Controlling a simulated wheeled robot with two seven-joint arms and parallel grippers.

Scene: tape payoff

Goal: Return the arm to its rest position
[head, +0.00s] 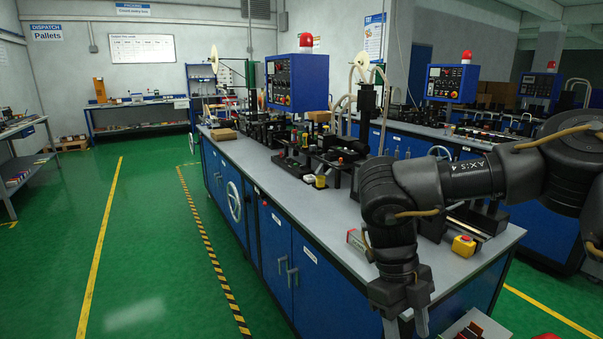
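My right arm (470,178) comes in from the right, bent, over the front end of the grey-topped workbench (275,160). Its gripper (406,326) hangs pointing down at the bottom of the head view, by the bench's front edge. The two fingers stand apart with a gap between them, and I see nothing held there. The arm hides part of the bench top behind it. My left arm and gripper are not in view.
A yellow box with a red button (464,245) sits on the bench right of the gripper. A tray with dark red pieces (474,326) is at the lower right. Machines and a blue control panel (297,83) stand farther back. The green floor (140,250) at left is clear.

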